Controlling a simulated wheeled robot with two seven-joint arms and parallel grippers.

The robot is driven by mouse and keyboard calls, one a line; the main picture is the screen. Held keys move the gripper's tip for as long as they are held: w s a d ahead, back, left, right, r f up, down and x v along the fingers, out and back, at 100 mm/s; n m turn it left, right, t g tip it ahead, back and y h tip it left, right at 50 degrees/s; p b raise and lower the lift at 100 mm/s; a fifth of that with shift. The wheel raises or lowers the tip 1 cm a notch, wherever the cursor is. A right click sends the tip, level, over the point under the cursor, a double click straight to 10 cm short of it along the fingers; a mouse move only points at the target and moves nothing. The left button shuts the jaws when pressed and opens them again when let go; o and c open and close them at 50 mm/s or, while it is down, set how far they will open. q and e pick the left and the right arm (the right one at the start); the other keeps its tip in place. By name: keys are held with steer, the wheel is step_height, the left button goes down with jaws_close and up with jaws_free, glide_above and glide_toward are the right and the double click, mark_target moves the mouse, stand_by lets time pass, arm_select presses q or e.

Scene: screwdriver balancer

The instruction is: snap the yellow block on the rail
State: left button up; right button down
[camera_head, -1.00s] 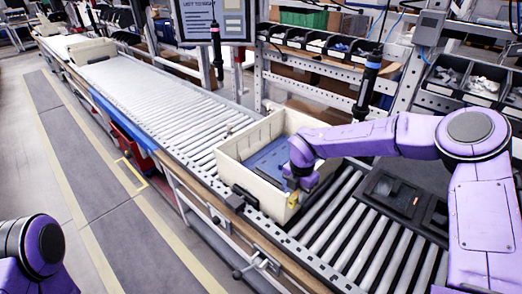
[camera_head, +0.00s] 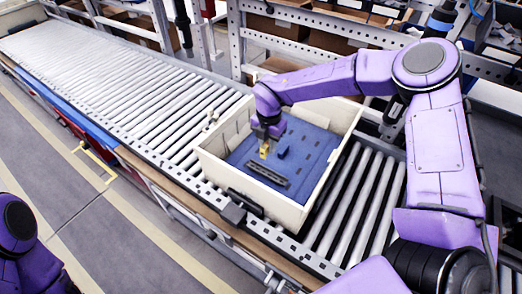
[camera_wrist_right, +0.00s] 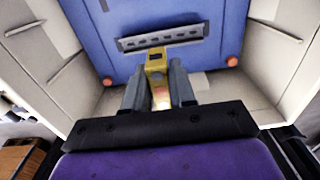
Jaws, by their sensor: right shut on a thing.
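The yellow block (camera_head: 264,152) is in the jaws of my right gripper (camera_head: 267,141), inside the cream bin. In the right wrist view the yellow block (camera_wrist_right: 157,72) sits between the two grey fingers of the right gripper (camera_wrist_right: 158,88), which are shut on it. The rail (camera_head: 268,174) is a dark grey slotted strip on the blue board (camera_head: 310,158). In the right wrist view the rail (camera_wrist_right: 161,38) lies just beyond the block's tip; I cannot tell whether they touch. My left gripper is out of view; only part of the left arm shows.
The cream bin (camera_head: 338,184) has raised walls around the blue board and stands on the roller conveyor (camera_head: 130,85). Two orange-red round spots (camera_wrist_right: 232,61) show near the board's edge. The conveyor is clear to the left of the bin.

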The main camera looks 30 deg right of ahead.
steer(key=b, duration=0.4)
glide_above(268, 170)
steer(key=f, duration=0.5)
steer(key=shift+s+a, duration=0.15)
steer(key=shift+s, duration=0.05)
steer(key=shift+w+f+b, duration=0.35)
steer(key=shift+f+b, duration=0.25)
steer(key=shift+f, duration=0.15)
steer(key=shift+s+f+b, duration=0.2)
steer(key=shift+f+b, duration=0.6)
steer(key=shift+f, duration=0.5)
steer(key=shift+w, duration=0.15)
steer(key=shift+f+b, duration=0.95)
